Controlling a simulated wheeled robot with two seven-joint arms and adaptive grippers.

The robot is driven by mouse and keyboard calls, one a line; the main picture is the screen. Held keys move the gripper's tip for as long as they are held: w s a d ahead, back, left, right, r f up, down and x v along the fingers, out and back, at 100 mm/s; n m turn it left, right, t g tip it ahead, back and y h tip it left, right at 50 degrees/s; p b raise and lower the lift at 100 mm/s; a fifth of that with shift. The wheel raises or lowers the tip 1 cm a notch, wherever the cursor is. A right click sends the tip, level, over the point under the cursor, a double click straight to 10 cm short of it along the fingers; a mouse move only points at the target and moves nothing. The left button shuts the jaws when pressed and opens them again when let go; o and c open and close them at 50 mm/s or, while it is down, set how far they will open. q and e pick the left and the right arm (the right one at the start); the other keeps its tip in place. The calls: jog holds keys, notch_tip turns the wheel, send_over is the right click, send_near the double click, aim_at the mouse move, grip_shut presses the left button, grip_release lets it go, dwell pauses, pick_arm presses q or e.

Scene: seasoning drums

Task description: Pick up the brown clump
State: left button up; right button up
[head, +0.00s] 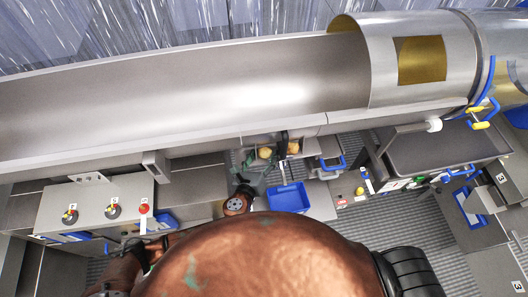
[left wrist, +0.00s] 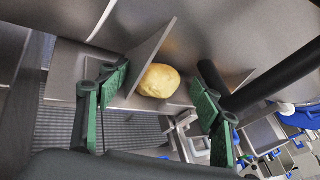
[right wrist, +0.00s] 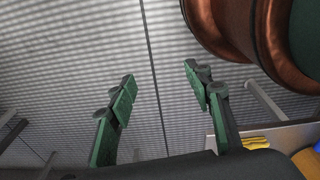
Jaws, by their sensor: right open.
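A yellowish-tan clump (left wrist: 159,81) shows in the left wrist view, lying on a grey metal surface beside a thin upright plate. It is ahead of my left gripper (left wrist: 155,105), between the lines of its two green fingers, and I see no contact. In the head view, a tan clump (head: 265,153) is by my left gripper (head: 257,164), below the long trough. A browner lump (head: 293,147) lies just to its right, past a dark upright bar. My left gripper is open and empty. My right gripper (right wrist: 160,92) is open and empty over a grey ribbed floor.
The long metal trough (head: 200,100) and open drum (head: 350,60) span the back. A blue bin (head: 288,198) stands right of my left wrist. A control box (head: 95,208) with knobs is at left. A black bar (left wrist: 275,75) runs close beside the left gripper's right finger.

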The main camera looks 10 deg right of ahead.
pick_arm(q)
jog(key=shift+s+f, duration=0.1)
jog(key=shift+f, duration=0.15)
jog(key=c, duration=1.1)
jog(key=shift+o, duration=0.2)
